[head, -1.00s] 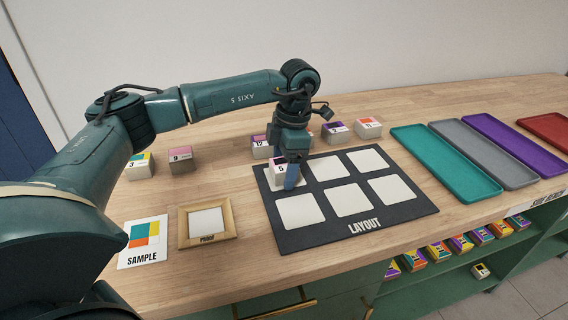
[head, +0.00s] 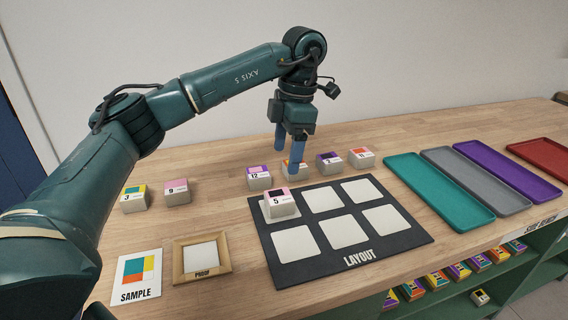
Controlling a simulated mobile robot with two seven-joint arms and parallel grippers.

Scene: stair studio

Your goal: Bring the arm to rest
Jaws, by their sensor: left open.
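My left arm (head: 215,85) comes in from the left, raised over the wooden table. My left gripper (head: 287,158) is open and empty, with blue fingers pointing down, above the far side of the table. Behind its fingertips in the picture is an orange-topped block (head: 296,172), partly hidden. Block 5 (head: 282,205), pink and dark on top, stands on the upper left pad of the dark LAYOUT board (head: 341,232), apart from the gripper. The right gripper is out of view.
Blocks 3 (head: 134,199), 9 (head: 177,192) and 12 (head: 259,178) stand in the back row, with others to their right. The SAMPLE card (head: 137,276) and PROOF frame (head: 178,262) lie at front left. A teal tray (head: 437,190) and other trays lie right. A shelf below holds several blocks.

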